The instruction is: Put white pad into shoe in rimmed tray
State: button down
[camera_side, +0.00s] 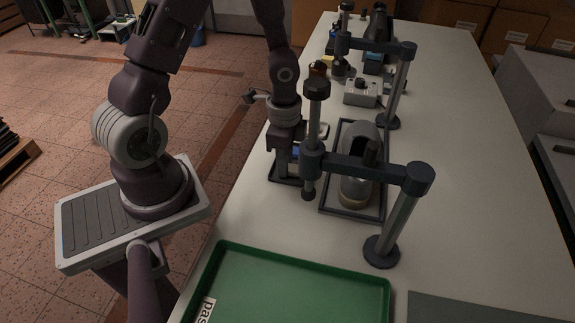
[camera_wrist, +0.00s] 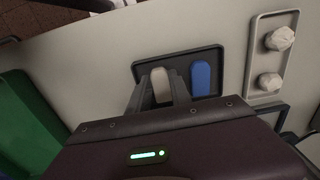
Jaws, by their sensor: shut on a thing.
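The white pad (camera_wrist: 160,79) shows between my fingers in the wrist view, over a small dark tray (camera_wrist: 146,68). My gripper (camera_wrist: 161,93) is shut on it; I cannot tell whether the pad is clear of the tray floor. In the side view my gripper (camera_side: 285,166) reaches down at the dark tray (camera_side: 283,180), partly hidden behind a stand's post. The shoe (camera_side: 360,177), grey with a dark opening, lies in the rimmed tray (camera_side: 351,213) to the right of my gripper.
A blue pad (camera_wrist: 201,78) lies beside the white one. A grey tray (camera_wrist: 254,62) holds two whitish lumps. A dark stand (camera_side: 362,168) with a crossbar spans in front of the shoe. A green tray (camera_side: 300,285) lies at the near end; another stand (camera_side: 377,46) stands farther back.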

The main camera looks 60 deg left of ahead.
notch_tip(320, 180, up, 10)
jog(key=f, duration=0.1)
jog(key=m, duration=1.8)
send_near(366, 141)
jog(key=s+d+r, duration=0.1)
jog(key=s+d, duration=0.3)
jog(key=s, duration=0.1)
jog(key=shift+w+a+f, duration=0.1)
jog(key=shift+w+f, duration=0.05)
jog(key=shift+f, duration=1.4)
jog(key=shift+w+a+f, duration=0.1)
jog(key=shift+f, duration=1.45)
jog(key=c, duration=1.1)
grip_release()
